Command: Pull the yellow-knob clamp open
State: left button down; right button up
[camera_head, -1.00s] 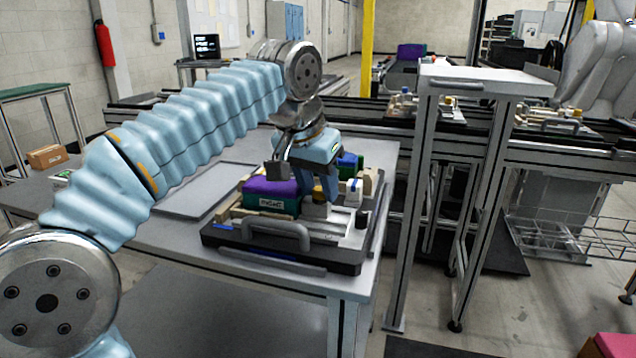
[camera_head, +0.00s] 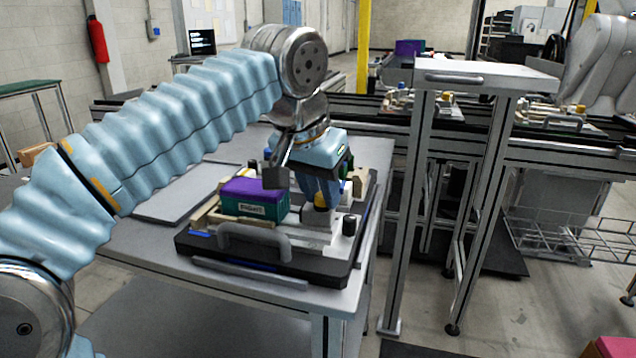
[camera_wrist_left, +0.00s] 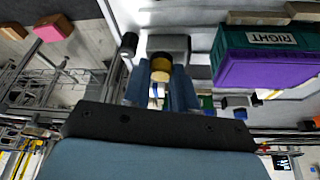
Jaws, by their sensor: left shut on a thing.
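The clamp's yellow knob (camera_head: 321,202) shows just below my left gripper (camera_head: 318,190), near the right front of the pallet fixture (camera_head: 200,245). In the left wrist view the yellow knob (camera_wrist_left: 160,70) sits between the two blue fingers of my left gripper (camera_wrist_left: 161,92), which is shut on it. The clamp's grey block (camera_wrist_left: 168,46) lies just beyond the knob. The fingers and wrist hide part of the clamp, and I cannot tell how far it is open. My right gripper is in neither current view.
A purple-and-green box (camera_head: 255,198) marked RIGHT stands on the fixture, left of the clamp. A black knob (camera_head: 349,225) stands to the right, and a grey handle (camera_head: 254,236) is in front. A tall metal stand (camera_head: 480,78) is right of the table.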

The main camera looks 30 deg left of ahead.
pick_arm(q)
jog(key=c, duration=1.2)
grip_release()
jog(key=shift+d, duration=0.25)
jog(key=p+v, duration=0.1)
jog(key=v, duration=1.2)
jog(key=shift+s+a+r, duration=0.15)
jog(key=shift+s+r, duration=0.05)
jog(key=shift+r, duration=0.1)
